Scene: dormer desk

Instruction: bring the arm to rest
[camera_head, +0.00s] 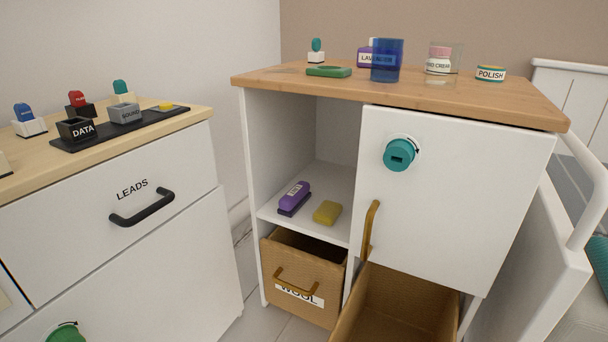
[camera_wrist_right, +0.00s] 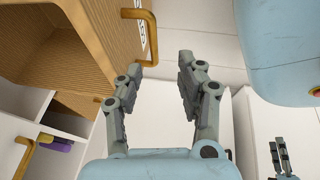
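My right gripper (camera_wrist_right: 161,70) shows in the right wrist view with its two grey fingers spread apart and nothing between them. It is near the handle (camera_wrist_right: 146,30) of a wicker drawer (camera_wrist_right: 85,38); a gap between fingers and handle cannot be judged. Another small grey gripper, seemingly my left gripper (camera_wrist_right: 281,150), shows at the lower right of that view, too small to tell open from shut. Neither gripper shows in the head view.
In the head view, a pulled-out wicker drawer (camera_head: 405,305) is under the shut white door (camera_head: 450,200). The WOOL drawer (camera_head: 300,260) is beside it. A blue cup (camera_head: 387,60) stands on the wooden top. A LEADS drawer (camera_head: 110,225) is at left; a white rail (camera_head: 590,190) at right.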

